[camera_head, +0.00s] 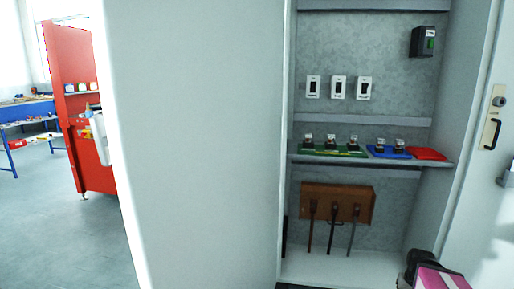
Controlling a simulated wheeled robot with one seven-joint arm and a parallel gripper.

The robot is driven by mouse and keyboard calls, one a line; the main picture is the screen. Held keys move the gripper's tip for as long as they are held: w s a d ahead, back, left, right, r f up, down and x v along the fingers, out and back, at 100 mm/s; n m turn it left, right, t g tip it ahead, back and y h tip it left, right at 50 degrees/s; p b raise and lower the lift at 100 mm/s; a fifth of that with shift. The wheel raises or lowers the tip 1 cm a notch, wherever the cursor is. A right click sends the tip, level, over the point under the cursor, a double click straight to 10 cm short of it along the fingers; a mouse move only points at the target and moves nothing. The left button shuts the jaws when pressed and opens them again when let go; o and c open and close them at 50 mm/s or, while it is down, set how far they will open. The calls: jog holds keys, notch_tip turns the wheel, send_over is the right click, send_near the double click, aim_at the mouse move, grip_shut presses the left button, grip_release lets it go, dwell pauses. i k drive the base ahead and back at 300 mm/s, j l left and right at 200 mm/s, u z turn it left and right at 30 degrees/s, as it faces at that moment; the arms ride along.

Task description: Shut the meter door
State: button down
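A tall, shallow cabinet recess (365,60) stands open, with its shelves and back wall in plain sight. A white panel (490,215) at the right edge carries a round lock (499,101) and a dark pull handle (491,134) on a cream plate. A broad, plain white panel (195,140) stands along the left of the opening. I cannot tell for sure which panel is the meter door; neither covers the opening.
Inside are white switches (338,88), a shelf (294,157) with small devices on green and blue mats, and a brown tool rack (360,205). A pink box-like thing (440,279) and a black thing (418,261) are at bottom right. Open floor (50,235) lies at left.

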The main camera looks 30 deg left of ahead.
aim_at(191, 91)
jog(key=k+l, duration=0.2)
jog(key=k, duration=0.3)
jog(key=k+l, duration=0.2)
jog(key=k, duration=0.35)
jog(key=k+j, duration=0.8)
jog(key=j, duration=0.15)
jog(key=k+j, duration=0.1)
jog(key=j, duration=0.3)
jog(key=k+j, duration=0.1)
jog(key=j, duration=0.3)
jog(key=k+j, duration=0.1)
jog(key=j, duration=0.3)
jog(key=k+j, duration=0.1)
jog(key=j, duration=0.3)
jog(key=k+j, duration=0.15)
jog(key=j, duration=0.25)
jog(key=i+j+z, duration=0.1)
